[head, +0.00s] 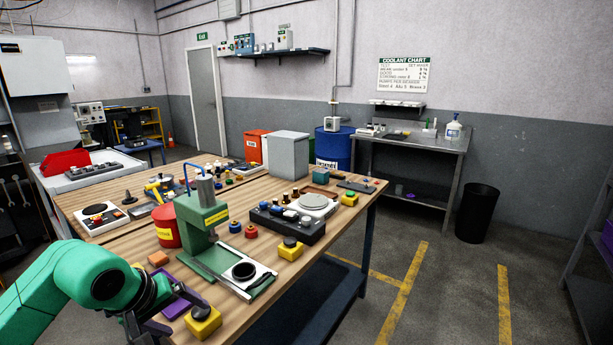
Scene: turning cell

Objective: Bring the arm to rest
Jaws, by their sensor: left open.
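My left arm (92,272) is green with a dark wrist and comes in from the lower left. Its dark gripper (145,325) is open at the bottom edge of the head view, in front of the near left corner of the wooden workbench (295,250). The fingertips are partly cut off by the frame, and I see nothing held between them. A purple tray (178,303) and a yellow block with a black knob (203,322) lie just right of the gripper. My right gripper is not in view.
A green press (205,225) stands on the bench right of my arm, with a red can (165,226) behind it. A black control box (287,222) and a grey box (288,155) are further back. The floor right of the bench is clear up to a black bin (477,213).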

